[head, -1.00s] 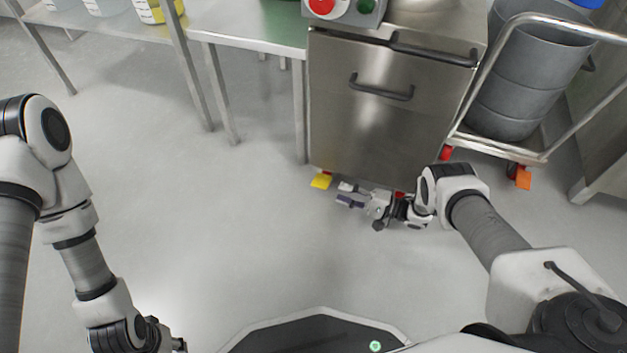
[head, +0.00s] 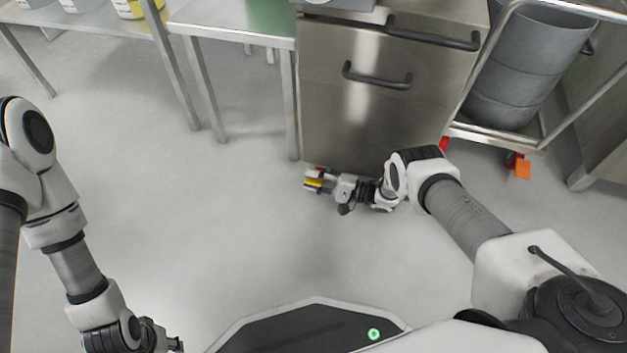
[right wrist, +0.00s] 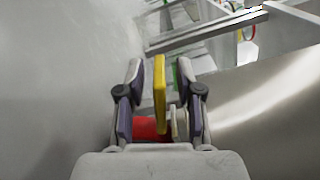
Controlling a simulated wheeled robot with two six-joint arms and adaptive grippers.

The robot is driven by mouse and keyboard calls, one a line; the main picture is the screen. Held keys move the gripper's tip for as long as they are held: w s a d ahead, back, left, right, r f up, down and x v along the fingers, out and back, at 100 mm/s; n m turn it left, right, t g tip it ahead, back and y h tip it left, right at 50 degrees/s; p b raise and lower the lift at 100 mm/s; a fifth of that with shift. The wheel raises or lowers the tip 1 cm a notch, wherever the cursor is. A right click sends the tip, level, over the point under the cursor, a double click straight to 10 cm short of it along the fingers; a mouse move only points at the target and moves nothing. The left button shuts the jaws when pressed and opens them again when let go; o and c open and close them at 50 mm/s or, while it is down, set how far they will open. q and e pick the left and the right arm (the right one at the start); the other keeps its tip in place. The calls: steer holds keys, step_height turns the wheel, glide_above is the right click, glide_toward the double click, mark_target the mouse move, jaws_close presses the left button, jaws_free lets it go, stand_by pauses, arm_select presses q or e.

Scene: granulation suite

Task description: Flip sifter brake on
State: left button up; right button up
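The sifter (head: 365,110) is a stainless steel cabinet at the centre of the head view. Its brake is a yellow tab (right wrist: 159,92) above a red caster part (right wrist: 148,129) at the cabinet's lower front left corner. My right gripper (head: 314,181) is low at that corner. In the right wrist view my right gripper (right wrist: 160,95) is open, with the yellow tab standing between its two fingers and a gap on each side. My left gripper (head: 172,342) is at the lower left, far from the sifter; its fingers are too small to read.
A steel table (head: 235,30) stands left of the sifter. A wheeled trolley (head: 520,138) with a grey drum (head: 520,70) stands to the right, with an orange brake tab (head: 523,168). The floor in front is clear.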

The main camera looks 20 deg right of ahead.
jaws_close()
steer(key=shift+f+n+b, duration=0.4)
steer(key=shift+n+b, duration=0.3)
steer(key=shift+s+f+n+b, duration=0.1)
steer(key=shift+f+n+b, duration=0.35)
steer(key=shift+n+b, duration=0.5)
steer(key=shift+f+n+b, duration=0.25)
steer(key=shift+n+b, duration=0.15)
steer(key=shift+n, duration=0.55)
steer(key=shift+f+n+b, duration=0.25)
steer(key=shift+n+b, duration=0.15)
steer(key=shift+n, duration=0.5)
steer(key=shift+o, duration=0.3)
jaws_free()
